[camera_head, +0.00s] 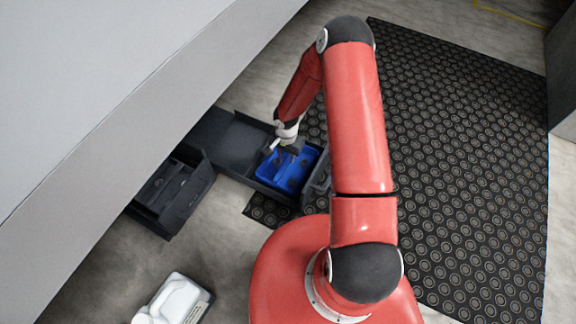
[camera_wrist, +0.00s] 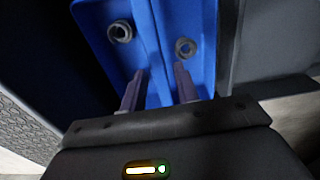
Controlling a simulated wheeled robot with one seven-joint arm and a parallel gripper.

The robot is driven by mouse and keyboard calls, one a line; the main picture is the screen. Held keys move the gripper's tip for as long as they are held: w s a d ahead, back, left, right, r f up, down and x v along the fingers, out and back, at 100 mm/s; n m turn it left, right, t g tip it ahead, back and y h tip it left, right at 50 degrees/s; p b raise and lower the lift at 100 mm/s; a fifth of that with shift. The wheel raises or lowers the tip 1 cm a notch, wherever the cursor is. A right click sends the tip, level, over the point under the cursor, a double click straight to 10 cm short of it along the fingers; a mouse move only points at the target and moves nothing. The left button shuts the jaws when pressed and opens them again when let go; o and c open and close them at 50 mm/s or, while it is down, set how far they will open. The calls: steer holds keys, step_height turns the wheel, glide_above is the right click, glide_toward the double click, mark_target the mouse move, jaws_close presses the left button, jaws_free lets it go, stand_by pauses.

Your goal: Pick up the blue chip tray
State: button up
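The blue chip tray (camera_head: 297,174) sits inside a pulled-out dark drawer (camera_head: 262,182). In the wrist view the tray (camera_wrist: 198,20) shows a raised middle divider running away from me, with a dark ring-shaped piece on each side of it. My gripper (camera_head: 288,152) reaches down over the tray. In the wrist view my gripper (camera_wrist: 159,72) is open, with one finger on each side of the divider. A gap shows between the fingers and the divider. Whether the fingertips touch the tray floor cannot be told.
Another open dark drawer (camera_head: 178,192) stands to the left, under the large grey cabinet (camera_head: 120,110). A white container (camera_head: 180,300) is on the floor at the bottom. A black studded mat (camera_head: 460,170) covers the floor at right.

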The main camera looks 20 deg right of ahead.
mark_target(288, 160)
steer(key=f, duration=0.6)
steer(key=shift+d+f+b, duration=0.2)
steer(key=shift+f+b, duration=0.1)
steer(key=shift+f, duration=0.1)
jaws_close()
